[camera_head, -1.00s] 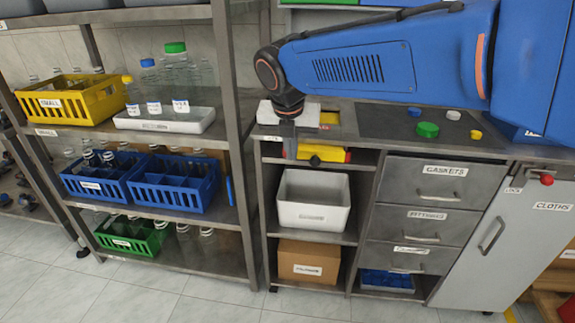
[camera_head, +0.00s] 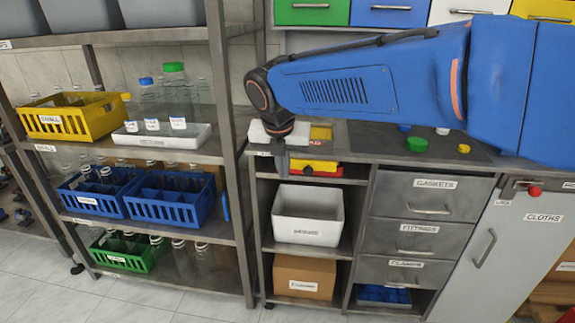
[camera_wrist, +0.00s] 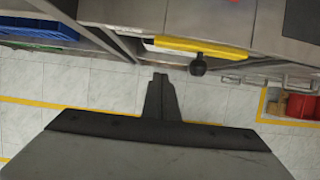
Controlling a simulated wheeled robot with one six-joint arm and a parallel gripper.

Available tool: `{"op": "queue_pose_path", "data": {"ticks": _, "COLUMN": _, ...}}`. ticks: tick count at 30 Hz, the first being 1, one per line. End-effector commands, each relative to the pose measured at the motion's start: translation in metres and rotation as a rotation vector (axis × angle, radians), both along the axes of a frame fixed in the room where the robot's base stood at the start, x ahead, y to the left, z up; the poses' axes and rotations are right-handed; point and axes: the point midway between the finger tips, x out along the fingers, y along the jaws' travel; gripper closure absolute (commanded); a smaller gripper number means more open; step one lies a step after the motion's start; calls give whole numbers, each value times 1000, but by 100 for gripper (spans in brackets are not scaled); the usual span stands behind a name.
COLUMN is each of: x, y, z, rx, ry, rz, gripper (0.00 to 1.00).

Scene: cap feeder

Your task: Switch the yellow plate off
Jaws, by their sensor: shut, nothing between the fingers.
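My gripper (camera_head: 281,170) points down in front of the bench, left of the knob. In the wrist view its shut fingertips (camera_wrist: 160,78) are apart from the knob, with nothing between them.
A steel rack (camera_head: 240,200) with crates and bottles stands close on the left. Under the bench are a white bin (camera_head: 308,230) and labelled drawers (camera_head: 418,195). Green, blue and yellow caps lie on the dark mat (camera_head: 470,150).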

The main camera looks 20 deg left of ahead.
Motion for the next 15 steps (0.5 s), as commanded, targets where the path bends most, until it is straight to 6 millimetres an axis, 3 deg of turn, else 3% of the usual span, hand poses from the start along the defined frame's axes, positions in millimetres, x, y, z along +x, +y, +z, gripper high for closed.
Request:
{"op": "queue_pose_path", "data": {"ticks": 9, "x": -23, "y": -5, "z": 61, "rx": 3, "ry": -1, "rz": 1, "gripper": 100}}
{"op": "queue_pose_path", "data": {"ticks": 15, "x": -32, "y": -7, "z": 84, "rx": 1, "ry": 0, "rz": 1, "gripper": 100}}
